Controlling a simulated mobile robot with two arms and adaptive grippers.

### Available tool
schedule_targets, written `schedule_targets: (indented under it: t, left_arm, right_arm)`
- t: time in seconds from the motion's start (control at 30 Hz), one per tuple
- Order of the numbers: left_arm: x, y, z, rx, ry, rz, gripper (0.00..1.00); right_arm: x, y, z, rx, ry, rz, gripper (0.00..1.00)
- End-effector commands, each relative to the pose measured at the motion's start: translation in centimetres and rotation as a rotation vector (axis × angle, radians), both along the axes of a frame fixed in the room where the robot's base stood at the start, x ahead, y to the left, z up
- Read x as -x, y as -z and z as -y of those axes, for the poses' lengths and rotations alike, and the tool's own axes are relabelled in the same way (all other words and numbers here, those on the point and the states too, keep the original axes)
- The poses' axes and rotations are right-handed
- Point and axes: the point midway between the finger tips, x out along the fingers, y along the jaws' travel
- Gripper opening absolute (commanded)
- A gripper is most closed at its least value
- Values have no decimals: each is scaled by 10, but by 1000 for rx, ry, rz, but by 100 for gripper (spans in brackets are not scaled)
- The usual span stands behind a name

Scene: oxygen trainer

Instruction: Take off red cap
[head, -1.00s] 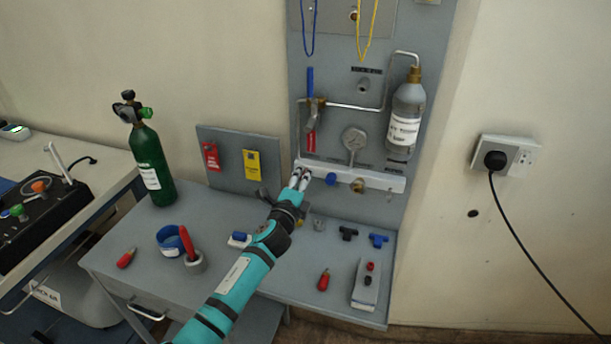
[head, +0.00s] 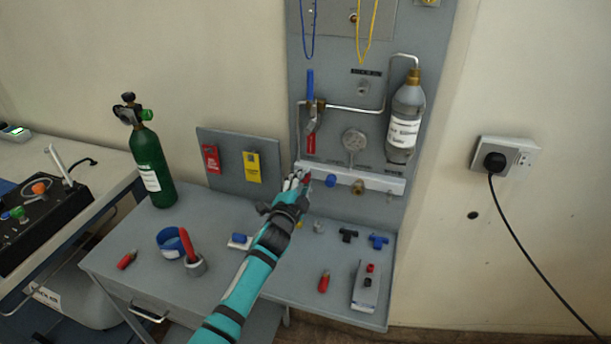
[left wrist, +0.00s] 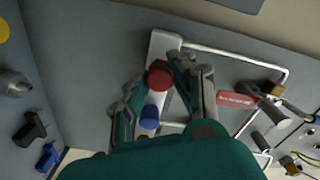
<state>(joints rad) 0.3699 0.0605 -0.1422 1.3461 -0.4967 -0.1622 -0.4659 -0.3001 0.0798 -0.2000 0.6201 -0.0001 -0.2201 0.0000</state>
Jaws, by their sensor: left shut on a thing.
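The red cap (left wrist: 159,75) shows in the left wrist view between the fingers of my left gripper (left wrist: 157,85), in front of the white bar (left wrist: 164,44). In the head view, my left gripper (head: 299,180) is at the left end of the white bar (head: 375,182), with a small part of the red cap (head: 308,178) beside its fingertips. The gripper is shut on the red cap. Whether the cap still touches the bar is hidden. A blue cap (head: 331,181) sits on the bar just right of it. My right gripper is not in view.
Above the bar are a blue-handled valve (head: 310,85), pipework and a grey bottle (head: 405,120). The grey table (head: 225,285) below holds small fittings, a blue ring (head: 169,240) and a switch box (head: 366,287). A green cylinder (head: 150,165) stands at left.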

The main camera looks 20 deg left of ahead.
Motion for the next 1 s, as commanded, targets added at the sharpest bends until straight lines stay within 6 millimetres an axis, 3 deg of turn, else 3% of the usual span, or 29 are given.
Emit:
schedule_targets:
  t: [0.2, 0.4, 0.9, 0.93, 1.0]
  left_arm:
    - [0, 1, 0, 15, 0, -4, 0]
    - [1, 1, 0, 286, -1, -14, 0]
    - [1, 2, 0, 397, 0, -17, 0]
    - [1, 2, 0, 397, 0, -17, 25]
    - [1, 2, 0, 396, 0, -17, 35]
  right_arm:
    - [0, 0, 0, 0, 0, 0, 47]
    - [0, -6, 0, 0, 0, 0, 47]
    - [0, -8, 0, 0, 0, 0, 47]
    - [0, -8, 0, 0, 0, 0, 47]
    - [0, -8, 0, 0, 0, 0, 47]
